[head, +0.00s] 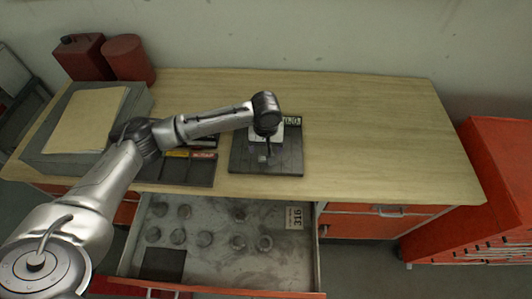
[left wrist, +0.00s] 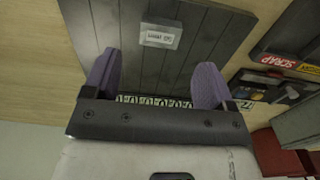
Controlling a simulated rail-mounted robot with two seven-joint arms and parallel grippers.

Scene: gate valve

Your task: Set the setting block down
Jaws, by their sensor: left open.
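The setting block (left wrist: 160,36) is a small light-grey block with a printed label. In the left wrist view it rests on a dark slatted board (left wrist: 200,45), apart from the fingers. In the head view the same board (head: 287,163) lies on the bench, and the block (head: 262,158) shows small and partly hidden. My left gripper (left wrist: 156,78) is open, with nothing between its purple-padded fingers. In the head view my left gripper (head: 265,148) is over the board. My right gripper is not in view.
A dark tray with a red SCRAP label (left wrist: 279,61) lies beside the board. Below the bench top (head: 370,130), an open drawer (head: 205,265) holds several round grey parts. Red canisters (head: 127,58) stand at the back left. The bench's right side is clear.

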